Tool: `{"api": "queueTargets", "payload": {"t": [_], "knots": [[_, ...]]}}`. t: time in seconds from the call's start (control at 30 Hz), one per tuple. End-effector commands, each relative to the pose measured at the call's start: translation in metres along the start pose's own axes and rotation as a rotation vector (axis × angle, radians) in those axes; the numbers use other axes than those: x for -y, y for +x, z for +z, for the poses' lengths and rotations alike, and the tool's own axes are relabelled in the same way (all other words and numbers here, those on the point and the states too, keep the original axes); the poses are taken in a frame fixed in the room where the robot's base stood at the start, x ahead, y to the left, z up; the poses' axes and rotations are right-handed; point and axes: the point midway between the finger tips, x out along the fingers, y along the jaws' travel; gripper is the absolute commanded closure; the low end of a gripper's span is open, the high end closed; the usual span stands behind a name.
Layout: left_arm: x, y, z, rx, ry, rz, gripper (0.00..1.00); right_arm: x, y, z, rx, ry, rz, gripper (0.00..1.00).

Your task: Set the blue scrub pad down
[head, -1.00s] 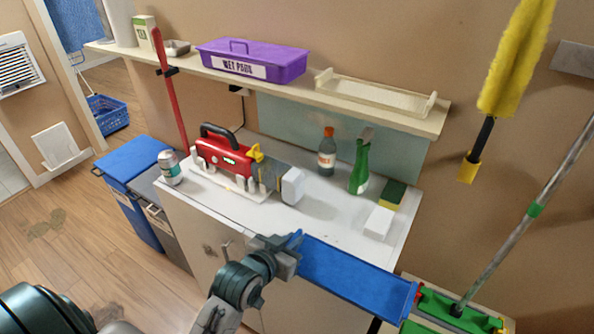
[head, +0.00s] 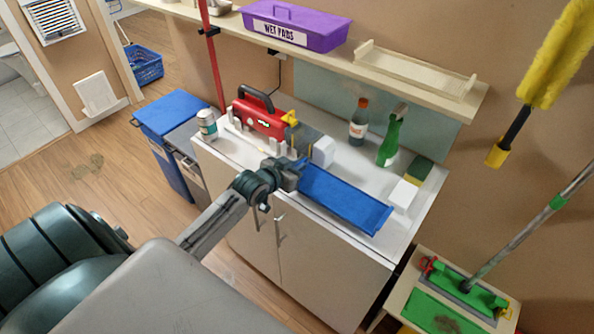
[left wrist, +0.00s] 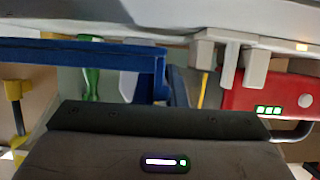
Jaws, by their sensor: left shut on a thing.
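The blue scrub pad (head: 345,203) is a long flat blue slab held out to the right over the front part of the white counter (head: 255,195). My left gripper (head: 293,174) is shut on its left end. In the left wrist view, which looks upside down, the pad (left wrist: 80,53) lies close to the counter surface. Whether it touches the counter, I cannot tell. The gripped end is partly hidden by the gripper. My right gripper is not in view.
A shelf with a purple box (head: 300,24) hangs above. A mop stands at right.

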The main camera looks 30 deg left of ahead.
Motion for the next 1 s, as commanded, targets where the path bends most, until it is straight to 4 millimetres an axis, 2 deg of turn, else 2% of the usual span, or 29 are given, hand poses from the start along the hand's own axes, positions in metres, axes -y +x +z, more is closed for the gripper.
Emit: {"api": "queueTargets", "payload": {"t": [0.2, 0.5, 0.53, 0.63, 1.0], "knots": [[-0.001, 0.009, 0.024, 0.002, -0.004, 0.0, 1.0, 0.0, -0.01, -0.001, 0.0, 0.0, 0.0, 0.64], [-0.001, 0.01, 0.027, 0.001, -0.001, 0.0, 1.0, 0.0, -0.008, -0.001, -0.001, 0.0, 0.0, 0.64], [-0.001, 0.01, 0.028, 0.001, 0.0, 0.0, 0.88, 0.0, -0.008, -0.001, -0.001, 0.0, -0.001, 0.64], [-0.001, 0.01, 0.027, 0.001, 0.0, 0.0, 0.68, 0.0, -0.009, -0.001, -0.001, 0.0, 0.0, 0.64], [-0.001, 0.006, 0.027, 0.002, 0.0, 0.0, 0.68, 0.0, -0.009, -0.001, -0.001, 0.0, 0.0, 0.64]]}}
